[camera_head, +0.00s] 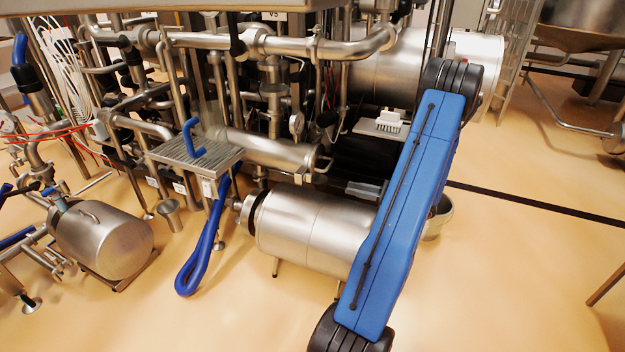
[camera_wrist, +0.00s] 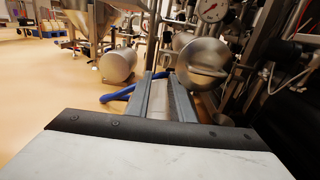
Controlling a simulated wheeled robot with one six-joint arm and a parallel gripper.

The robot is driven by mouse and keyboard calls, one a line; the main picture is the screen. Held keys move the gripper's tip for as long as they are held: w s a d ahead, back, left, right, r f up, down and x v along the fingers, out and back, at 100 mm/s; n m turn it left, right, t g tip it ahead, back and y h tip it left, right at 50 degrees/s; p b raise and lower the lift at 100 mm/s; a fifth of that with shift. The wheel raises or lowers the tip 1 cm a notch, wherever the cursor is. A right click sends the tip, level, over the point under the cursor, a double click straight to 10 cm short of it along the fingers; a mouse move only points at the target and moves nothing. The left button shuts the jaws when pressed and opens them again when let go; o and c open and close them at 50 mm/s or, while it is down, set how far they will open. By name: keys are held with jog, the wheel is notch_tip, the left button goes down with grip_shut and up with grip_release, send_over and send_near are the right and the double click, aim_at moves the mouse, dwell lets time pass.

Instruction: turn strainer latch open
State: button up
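The strainer appears to be the horizontal steel cylinder (camera_head: 270,150) in the middle of the head view. Its round steel end (camera_wrist: 203,64) faces me in the wrist view, just right of and beyond my fingertips. A small bar-like fitting (camera_head: 322,163) at that end looks like the latch, but it is too small to tell its position. My gripper (camera_wrist: 161,76) points forward with two grey fingers apart and nothing visible between them. It seems apart from the strainer. In the head view, only grey finger parts (camera_head: 365,190) show beside my blue arm link, which hides the rest.
A large steel motor-like cylinder (camera_head: 312,230) lies below the strainer. A blue hose loop (camera_head: 193,272) hangs to its left. A pressure gauge (camera_wrist: 211,11) and dense pipes stand on the right in the wrist view. Open floor (camera_head: 540,270) lies to the right.

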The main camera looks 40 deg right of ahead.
aim_at(308, 178)
jog(key=d+x, duration=0.1)
jog(key=x, duration=1.5)
jog(key=shift+w+d+f+m+h, duration=0.3)
jog(key=shift+w+f+m+h, duration=0.1)
jog(key=shift+w, duration=0.1)
grip_shut()
